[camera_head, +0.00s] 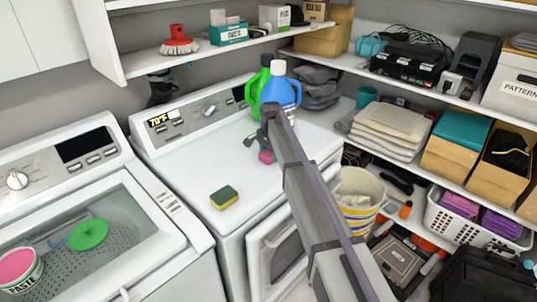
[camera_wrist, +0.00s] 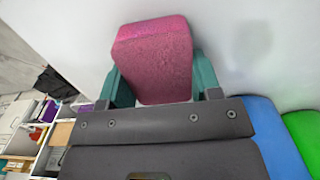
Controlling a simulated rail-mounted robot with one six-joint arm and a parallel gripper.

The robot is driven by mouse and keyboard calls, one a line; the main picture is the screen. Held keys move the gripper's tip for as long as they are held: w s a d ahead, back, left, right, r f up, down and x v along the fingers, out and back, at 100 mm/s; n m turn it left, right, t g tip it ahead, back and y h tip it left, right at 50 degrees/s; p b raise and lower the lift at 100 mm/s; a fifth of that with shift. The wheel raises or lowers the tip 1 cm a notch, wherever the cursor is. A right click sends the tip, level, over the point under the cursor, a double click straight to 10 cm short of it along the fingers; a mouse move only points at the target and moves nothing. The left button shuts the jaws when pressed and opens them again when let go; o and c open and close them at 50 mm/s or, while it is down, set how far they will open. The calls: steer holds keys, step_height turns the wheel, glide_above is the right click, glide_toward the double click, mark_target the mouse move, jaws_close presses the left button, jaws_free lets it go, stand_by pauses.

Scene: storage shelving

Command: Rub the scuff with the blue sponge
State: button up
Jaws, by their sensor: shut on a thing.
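My gripper (camera_wrist: 163,84) is shut on a pink sponge (camera_wrist: 152,52), held between its two teal fingers. A yellow and green sponge (camera_head: 224,197) lies on the washer top. No blue sponge shows.
A blue bottle (camera_head: 281,92) and a green bottle (camera_head: 260,85) stand at the back of the washer, close to my gripper. A shelf with a red brush (camera_head: 179,44) hangs above. An open washer (camera_head: 85,215) is at left. The washer top's front left is mostly clear.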

mark_target(263, 156)
steer(key=shift+s, duration=0.1)
steer(key=shift+s+a, duration=1.4)
steer(key=shift+a, duration=0.1)
steer(key=shift+s+a+f, duration=0.1)
steer(key=shift+s+a, duration=1.25)
steer(key=shift+s, duration=0.1)
step_height(263, 156, up, 6)
steer(key=p, duration=0.6)
steer(key=shift+w, duration=0.1)
step_height(263, 156, up, 3)
steer(key=p, duration=0.3)
